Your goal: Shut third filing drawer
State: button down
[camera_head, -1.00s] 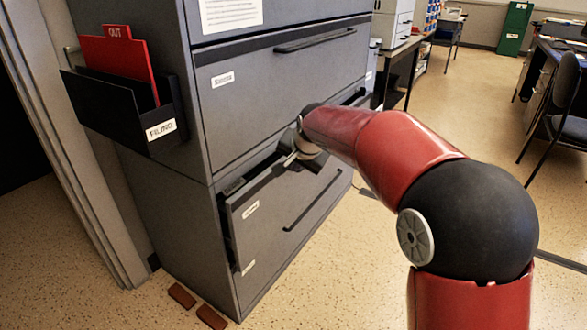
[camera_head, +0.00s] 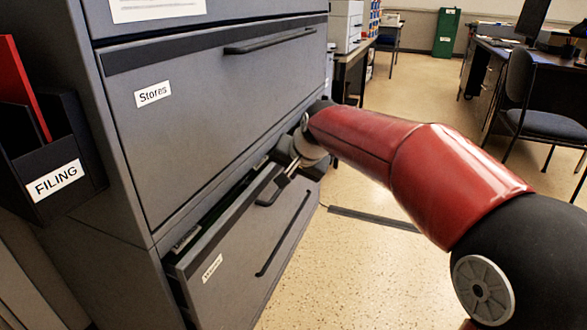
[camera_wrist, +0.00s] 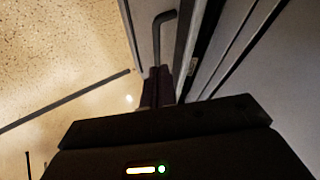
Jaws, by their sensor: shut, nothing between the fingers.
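The grey filing cabinet's third drawer (camera_head: 235,262) is partly open in the head view, its front standing out from the cabinet body, with a gap along its top and left side. It has a white label and a long dark handle (camera_head: 283,235). In the wrist view my gripper (camera_wrist: 158,78) points along the drawer front, just below a dark bar handle (camera_wrist: 160,32). I cannot tell whether the fingers touch the drawer.
The drawer above, labelled Stores (camera_head: 220,115), is shut. A black FILING holder (camera_head: 52,165) hangs on the cabinet's left side. Open speckled floor (camera_head: 365,265) lies right of the cabinet. A chair (camera_head: 540,115) and desk stand farther right.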

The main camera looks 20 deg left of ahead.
jog(key=a+f, duration=0.1)
jog(key=w+a+f, duration=0.1)
jog(key=a, duration=0.1)
jog(key=w+a+f, duration=0.1)
jog(key=a+f, duration=0.1)
jog(key=shift+w, duration=0.1)
jog(key=shift+a, duration=0.55)
